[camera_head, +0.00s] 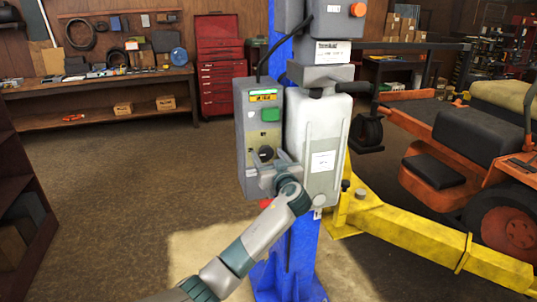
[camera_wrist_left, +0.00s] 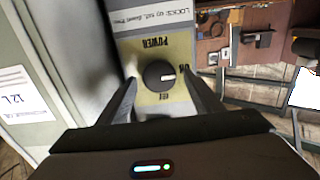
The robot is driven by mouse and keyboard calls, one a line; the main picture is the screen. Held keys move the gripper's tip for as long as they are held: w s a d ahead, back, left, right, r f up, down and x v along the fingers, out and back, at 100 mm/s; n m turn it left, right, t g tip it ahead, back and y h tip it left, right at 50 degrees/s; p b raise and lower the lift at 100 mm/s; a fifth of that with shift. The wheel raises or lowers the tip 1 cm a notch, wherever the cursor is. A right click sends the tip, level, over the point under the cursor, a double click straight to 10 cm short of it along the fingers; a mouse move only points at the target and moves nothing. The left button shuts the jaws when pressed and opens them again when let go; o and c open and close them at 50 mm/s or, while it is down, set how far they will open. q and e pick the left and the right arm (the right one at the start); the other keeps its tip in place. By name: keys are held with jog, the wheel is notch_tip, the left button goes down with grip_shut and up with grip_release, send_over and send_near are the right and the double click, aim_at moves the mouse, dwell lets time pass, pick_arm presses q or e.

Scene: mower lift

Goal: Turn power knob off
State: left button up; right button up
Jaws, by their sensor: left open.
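The power knob (camera_wrist_left: 158,76) is round and black, on a yellowish plate marked POWER, ON and OFF on the control box. In the left wrist view the plate is upside down, and the knob's white mark points right, toward the ON side. In the head view the knob (camera_head: 266,153) is a dark spot low on the grey control box (camera_head: 245,130). My left gripper (camera_wrist_left: 160,78) is open, with one finger on each side of the knob and visible gaps to it. In the head view my left gripper (camera_head: 265,172) is at the box front. My right gripper is out of view.
The box is beside a grey motor housing (camera_head: 318,145) on a blue lift post (camera_head: 290,262). A green button (camera_head: 270,114) is above the knob. A yellow lift arm (camera_head: 410,232) and an orange mower (camera_head: 455,150) are at right. The floor at left is open.

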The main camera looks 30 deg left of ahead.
pick_arm(q)
jog(key=shift+c, duration=0.4)
jog(key=c, duration=0.9)
jog(key=shift+c, duration=0.2)
